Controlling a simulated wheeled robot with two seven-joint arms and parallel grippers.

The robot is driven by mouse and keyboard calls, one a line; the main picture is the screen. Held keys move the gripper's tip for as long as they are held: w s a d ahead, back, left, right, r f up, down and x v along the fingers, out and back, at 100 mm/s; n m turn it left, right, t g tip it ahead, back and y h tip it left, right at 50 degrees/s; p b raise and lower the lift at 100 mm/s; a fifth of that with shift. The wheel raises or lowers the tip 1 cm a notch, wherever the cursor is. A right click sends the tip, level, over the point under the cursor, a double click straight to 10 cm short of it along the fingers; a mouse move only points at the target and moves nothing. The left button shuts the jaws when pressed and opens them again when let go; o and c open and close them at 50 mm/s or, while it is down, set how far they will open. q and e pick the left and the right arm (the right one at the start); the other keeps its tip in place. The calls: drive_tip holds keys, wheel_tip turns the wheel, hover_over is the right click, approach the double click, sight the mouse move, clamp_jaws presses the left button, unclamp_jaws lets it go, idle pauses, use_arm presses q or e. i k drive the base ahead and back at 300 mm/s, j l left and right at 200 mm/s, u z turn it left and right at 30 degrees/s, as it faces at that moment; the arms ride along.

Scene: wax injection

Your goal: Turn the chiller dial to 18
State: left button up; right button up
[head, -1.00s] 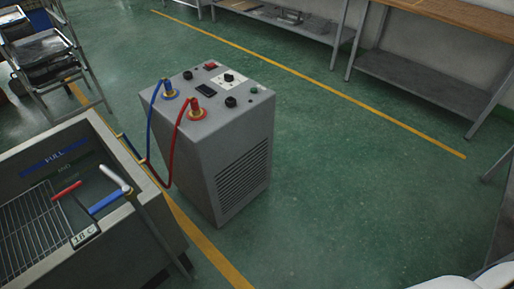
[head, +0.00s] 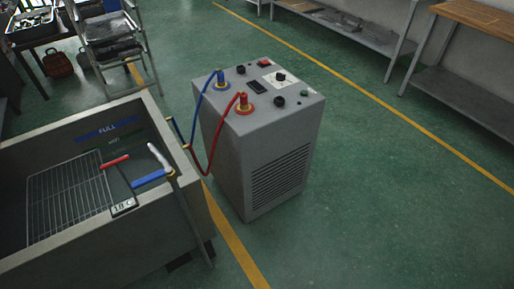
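The chiller (head: 253,148) is a grey box standing on the green floor in the middle of the head view. On its top a black dial (head: 281,76) sits on a white plate, too small for me to read its setting. A small dark display (head: 257,88) lies beside it, also unreadable. A red switch (head: 264,62) and a few black and green knobs are on the same top. Blue (head: 203,92) and red (head: 219,140) hoses run from fittings on the top toward the tank at left. Neither of my grippers is in view.
An open grey tank (head: 150,250) with a wire rack (head: 68,195) and an "18 C" tag (head: 123,206) stands at left. Benches (head: 474,90) line the back right. The floor right of the chiller is clear.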

sight(279, 76)
drive_tip(key=i+l+u, duration=0.1)
drive_tip(key=u, duration=0.45)
drive_tip(key=i+l+u, duration=0.15)
drive_tip(key=l, duration=0.25)
drive_tip(key=i+l+u, duration=0.2)
drive_tip(key=l, duration=0.2)
drive_tip(key=l+u, duration=0.15)
drive_tip(key=l, duration=0.25)
drive_tip(key=i+l+u, duration=0.15)
drive_tip(key=l, duration=0.3)
